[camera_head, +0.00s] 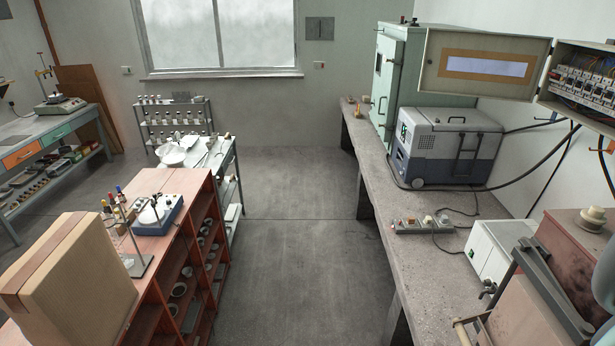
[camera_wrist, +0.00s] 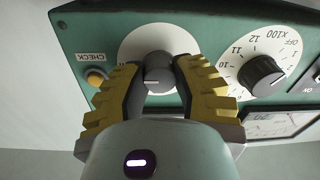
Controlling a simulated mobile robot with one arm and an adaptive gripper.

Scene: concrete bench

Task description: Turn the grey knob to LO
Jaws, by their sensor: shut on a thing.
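The grey knob (camera_wrist: 158,68) sits on a round white plate (camera_wrist: 133,45) on a green panel (camera_wrist: 90,25) in the wrist view. A short pale mark shows on the knob's face. My gripper (camera_wrist: 157,78) has its two yellow-and-black fingers on either side of the knob, shut on it. The fingers and gripper body hide the lower part of the plate. I cannot read a LO mark.
In the wrist view, a black knob (camera_wrist: 262,76) with a numbered dial stands right of the grey knob. An orange CHECK button (camera_wrist: 95,76) is at the left. A meter window (camera_wrist: 268,126) is below right. In the head view, a cool box (camera_head: 447,147) stands on the concrete bench (camera_head: 385,190).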

